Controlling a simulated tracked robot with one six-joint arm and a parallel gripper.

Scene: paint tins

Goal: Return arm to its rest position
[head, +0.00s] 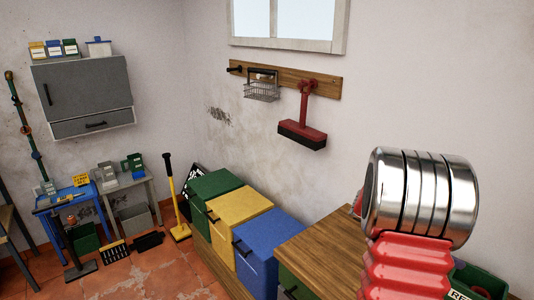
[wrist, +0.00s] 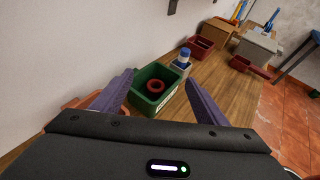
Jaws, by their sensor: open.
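My gripper (wrist: 160,80) shows in the wrist view as two purple fingers spread apart, with nothing held between them. Beyond the fingers, a green bin (wrist: 146,99) with white lettering stands on a wooden worktop, and a red round thing (wrist: 156,86) lies in it. In the head view part of my arm, chrome and red, fills the right side, and my gripper is not seen there. A green bin (head: 459,293) with white letters shows partly behind the arm. No paint tin can be made out for certain.
The wooden worktop (head: 318,248) runs beside the wall, with blue, yellow and green boxes (head: 240,205) to its left. In the wrist view a blue-capped bottle (wrist: 183,58) and a dark red tray (wrist: 201,47) stand beyond the bin. Red-tiled floor (head: 165,270) is open at left.

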